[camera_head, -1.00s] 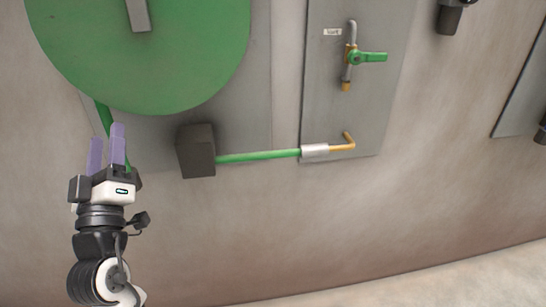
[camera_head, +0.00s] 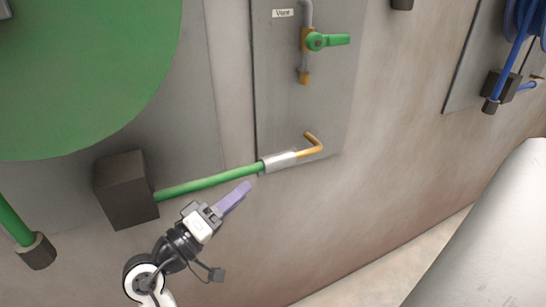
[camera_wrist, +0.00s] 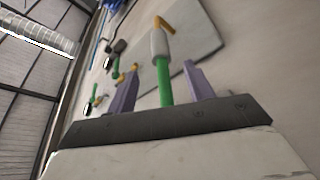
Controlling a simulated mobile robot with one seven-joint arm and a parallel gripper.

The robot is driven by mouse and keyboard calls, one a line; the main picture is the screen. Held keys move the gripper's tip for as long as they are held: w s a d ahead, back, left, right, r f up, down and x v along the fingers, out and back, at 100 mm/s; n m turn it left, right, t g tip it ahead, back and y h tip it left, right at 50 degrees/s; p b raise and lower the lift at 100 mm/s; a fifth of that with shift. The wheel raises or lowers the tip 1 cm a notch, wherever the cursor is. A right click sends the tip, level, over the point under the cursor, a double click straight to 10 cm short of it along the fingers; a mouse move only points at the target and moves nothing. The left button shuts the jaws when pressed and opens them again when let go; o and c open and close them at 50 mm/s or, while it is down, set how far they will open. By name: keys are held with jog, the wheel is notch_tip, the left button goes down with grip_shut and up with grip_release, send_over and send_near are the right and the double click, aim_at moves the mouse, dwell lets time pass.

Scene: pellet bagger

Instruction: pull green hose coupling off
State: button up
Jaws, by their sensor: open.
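The hose coupling (camera_head: 279,161) is a silver sleeve at the end of the green hose (camera_head: 212,182). It sits on an orange bent pipe (camera_head: 312,147) on the grey vent panel. My gripper (camera_head: 235,196), with purple fingers, is below the hose and left of the coupling in the head view. In the wrist view my gripper (camera_wrist: 162,84) is open, with the green hose (camera_wrist: 165,88) appearing between its fingers and the coupling (camera_wrist: 159,42) beyond the fingertips. I cannot tell whether the fingers touch the hose.
A dark block (camera_head: 126,190) holds the hose's left end, below a large green reel (camera_head: 80,75). A vent valve with a green handle (camera_head: 328,41) is above the coupling. A blue hose reel (camera_head: 524,22) is at the right, and a large pale cylinder (camera_head: 490,235) stands lower right.

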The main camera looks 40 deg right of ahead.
aim_at(278, 162)
jog(key=p+x, duration=0.2)
jog(key=x, duration=1)
